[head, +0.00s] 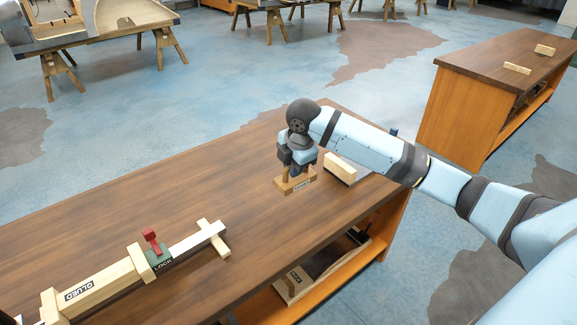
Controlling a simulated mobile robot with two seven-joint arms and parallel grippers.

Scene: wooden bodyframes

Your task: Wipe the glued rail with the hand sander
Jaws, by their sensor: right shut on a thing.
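The glued rail (97,288) is a pale wooden bar with a "GLUED" label, lying at the left front of the brown workbench. A green "LOCK" block with a red handle (151,238) sits at its right part. The hand sander (294,183) is a small wooden block with a label, near the bench's right end. My right gripper (296,168) points down and is shut on the sander's upper part, which the fingers partly hide. The sander is apart from the rail, to its upper right; I cannot tell whether it touches the bench top. My left gripper is not in view.
The bench top (190,180) is clear between sander and rail. A lower shelf (325,275) holds a labelled box. Another bench (480,60) stands at the upper right.

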